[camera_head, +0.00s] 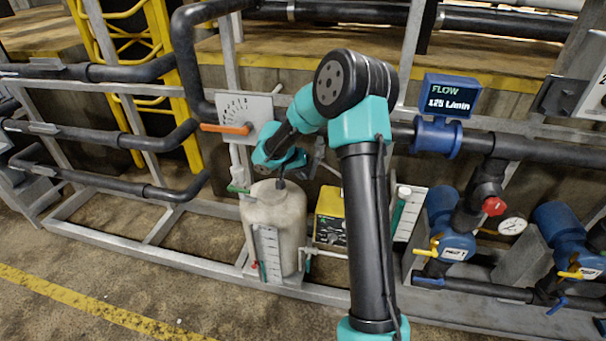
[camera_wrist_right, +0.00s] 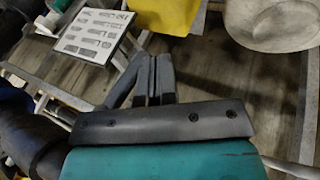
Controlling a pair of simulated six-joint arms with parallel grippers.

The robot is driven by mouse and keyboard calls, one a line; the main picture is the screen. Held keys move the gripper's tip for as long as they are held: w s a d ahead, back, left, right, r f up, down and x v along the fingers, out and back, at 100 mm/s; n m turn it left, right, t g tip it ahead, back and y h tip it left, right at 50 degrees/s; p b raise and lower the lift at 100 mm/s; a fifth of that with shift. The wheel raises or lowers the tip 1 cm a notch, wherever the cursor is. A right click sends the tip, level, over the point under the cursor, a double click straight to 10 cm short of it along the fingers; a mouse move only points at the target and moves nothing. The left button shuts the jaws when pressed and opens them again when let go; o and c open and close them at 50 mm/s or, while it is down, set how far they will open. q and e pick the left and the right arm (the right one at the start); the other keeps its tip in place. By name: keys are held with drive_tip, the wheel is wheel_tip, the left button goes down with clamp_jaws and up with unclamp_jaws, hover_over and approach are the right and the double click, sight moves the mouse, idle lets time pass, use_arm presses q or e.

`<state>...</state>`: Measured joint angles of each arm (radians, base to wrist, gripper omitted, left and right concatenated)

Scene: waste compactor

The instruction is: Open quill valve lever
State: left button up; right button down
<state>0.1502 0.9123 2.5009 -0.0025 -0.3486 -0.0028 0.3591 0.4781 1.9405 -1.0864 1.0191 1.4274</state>
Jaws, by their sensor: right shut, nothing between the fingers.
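I cannot tell which handle is the quill valve lever; no label for it is readable. An orange lever (camera_head: 226,128) lies about level across a white scale plate (camera_head: 247,113) on the rack. A small green handle (camera_head: 238,189) sits lower, at the left of the cream tank (camera_head: 272,218). My right gripper (camera_head: 281,183) points down by the tank top, partly hidden by its wrist, right of and below the orange lever. In the right wrist view my fingers (camera_wrist_right: 153,75) are shut and empty, and no lever shows at their tips. My left gripper is out of view.
A yellow box (camera_head: 331,216) stands right of the tank; it also shows in the right wrist view (camera_wrist_right: 165,13). A white labelled board (camera_wrist_right: 92,33) is near the fingers there. Black pipes (camera_head: 105,133) run at left. Blue pumps (camera_head: 455,240) with yellow handles stand at right.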

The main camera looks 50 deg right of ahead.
drive_tip(key=v, duration=1.7)
drive_tip(key=shift+m+h, duration=0.5)
drive_tip(key=shift+m, duration=0.3)
drive_tip(key=s+d+f, duration=0.2)
drive_tip(key=f, duration=0.1)
drive_tip(key=shift+s+d+f, duration=0.1)
drive_tip(key=shift+d+f, duration=0.1)
drive_tip(key=shift+f, duration=0.05)
drive_tip(key=x, duration=1)
drive_tip(key=shift+f, duration=0.1)
